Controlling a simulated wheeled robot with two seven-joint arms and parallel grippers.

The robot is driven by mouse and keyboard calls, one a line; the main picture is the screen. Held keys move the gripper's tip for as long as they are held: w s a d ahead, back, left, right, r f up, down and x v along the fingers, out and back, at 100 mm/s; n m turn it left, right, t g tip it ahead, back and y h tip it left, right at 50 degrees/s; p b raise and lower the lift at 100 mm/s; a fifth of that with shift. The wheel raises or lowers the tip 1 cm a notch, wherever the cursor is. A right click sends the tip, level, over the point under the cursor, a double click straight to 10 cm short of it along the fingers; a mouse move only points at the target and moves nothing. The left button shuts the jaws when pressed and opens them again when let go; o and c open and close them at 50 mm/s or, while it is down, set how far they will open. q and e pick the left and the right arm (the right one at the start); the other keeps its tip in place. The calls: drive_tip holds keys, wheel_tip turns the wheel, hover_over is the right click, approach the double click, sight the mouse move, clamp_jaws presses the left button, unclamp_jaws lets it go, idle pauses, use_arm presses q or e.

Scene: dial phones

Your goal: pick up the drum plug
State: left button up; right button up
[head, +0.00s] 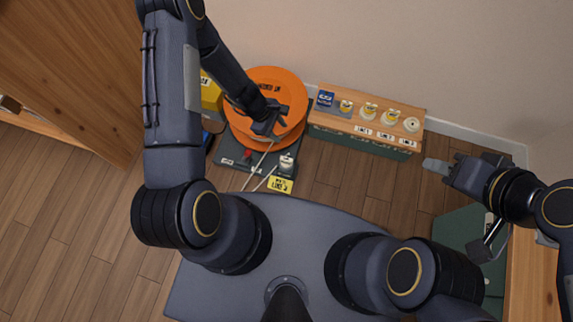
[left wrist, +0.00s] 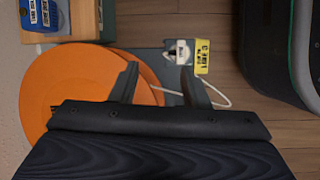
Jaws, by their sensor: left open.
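The drum plug (head: 287,163) is a small white plug on the dark base in front of the orange drum (head: 263,85), close to a yellow label. A pale cable runs near it. The plug also shows in the left wrist view (left wrist: 181,52), just beyond the fingers. My left gripper (head: 279,120) is open and empty over the front right part of the drum, apart from the plug. Its two fingers (left wrist: 160,75) point toward the plug's side of the base in the left wrist view. My right gripper (head: 438,166) is far to the right of the plug; its jaw opening is unclear.
A wooden-topped box (head: 340,122) with several white and yellow plugs and a blue card stands right of the drum along the wall. A yellow box (head: 211,96) is left of the drum. A green case (head: 455,232) stands at the right. Bare floor lies between.

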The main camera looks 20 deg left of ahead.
use_arm(q)
drive_tip(key=n+b, duration=0.1)
drive_tip(key=b, duration=0.1)
approach(286, 159)
drive_tip(key=shift+g+y, duration=0.3)
drive_tip(key=shift+g, duration=0.1)
drive_tip(key=x, duration=0.4)
drive_tip(key=shift+w+d+f, duration=0.2)
drive_tip(key=shift+w+d, duration=0.1)
drive_tip(key=shift+d, duration=0.15)
drive_tip(key=b+x, duration=0.3)
drive_tip(key=x, duration=0.2)
drive_tip(key=shift+w+d+f, duration=0.1)
drive_tip(key=shift+f, duration=0.25)
drive_tip(key=shift+r, duration=0.1)
use_arm(e)
wheel_tip(286, 159, down, 6)
drive_tip(key=shift+f, duration=0.2)
use_arm(q)
clamp_jaws()
